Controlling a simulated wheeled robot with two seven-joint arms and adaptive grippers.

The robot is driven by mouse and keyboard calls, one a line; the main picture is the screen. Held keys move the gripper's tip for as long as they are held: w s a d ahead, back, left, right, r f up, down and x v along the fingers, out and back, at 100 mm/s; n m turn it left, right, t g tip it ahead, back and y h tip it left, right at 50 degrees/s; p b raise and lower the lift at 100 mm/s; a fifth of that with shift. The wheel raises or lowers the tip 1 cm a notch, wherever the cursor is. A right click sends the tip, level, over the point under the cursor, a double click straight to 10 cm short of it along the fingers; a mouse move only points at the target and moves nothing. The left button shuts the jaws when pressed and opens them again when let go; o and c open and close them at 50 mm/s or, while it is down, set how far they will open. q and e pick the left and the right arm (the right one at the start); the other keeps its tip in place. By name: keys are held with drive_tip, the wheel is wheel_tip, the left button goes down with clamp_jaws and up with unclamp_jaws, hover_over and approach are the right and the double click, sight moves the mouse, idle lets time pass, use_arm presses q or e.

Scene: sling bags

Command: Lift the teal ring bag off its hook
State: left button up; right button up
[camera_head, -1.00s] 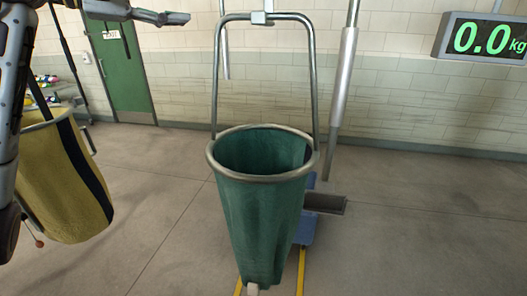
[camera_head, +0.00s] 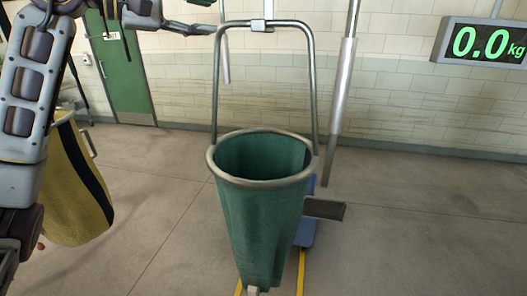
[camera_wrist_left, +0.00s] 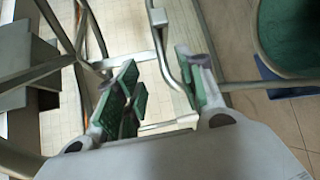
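The teal ring bag (camera_head: 262,210) hangs upright in the middle of the head view, open at the top under a round metal ring. A tall metal handle (camera_head: 314,85) rises from the ring to a small grey block (camera_head: 262,25) at its top. My left gripper (camera_head: 203,15) is open beside the handle's upper left corner. In the left wrist view its green-padded fingers (camera_wrist_left: 158,72) stand apart, with a bent metal tube (camera_wrist_left: 162,50) showing between them; contact cannot be told. The bag's rim (camera_wrist_left: 257,40) shows at the right there. The hook is not clearly visible. My right gripper is out of view.
A yellow bag with a black stripe (camera_head: 75,190) hangs at the left, partly behind my left arm. A grey pole (camera_head: 343,100) stands right of the handle. A display (camera_head: 485,42) reads 0.0 kg. The floor at the right is clear.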

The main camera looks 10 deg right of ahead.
sight(240, 23)
use_arm(q)
drive_tip(key=shift+p+x, duration=0.3)
drive_tip(key=shift+x, duration=1.3)
drive_tip(key=shift+w+d, duration=0.1)
drive_tip(key=shift+p+x, duration=0.8)
drive_tip(key=shift+x, duration=0.4)
drive_tip(key=shift+w+p+x, duration=0.2)
drive_tip(key=shift+p+x, duration=0.25)
drive_tip(key=shift+x, duration=0.85)
drive_tip(key=shift+f, duration=0.1)
clamp_jaws()
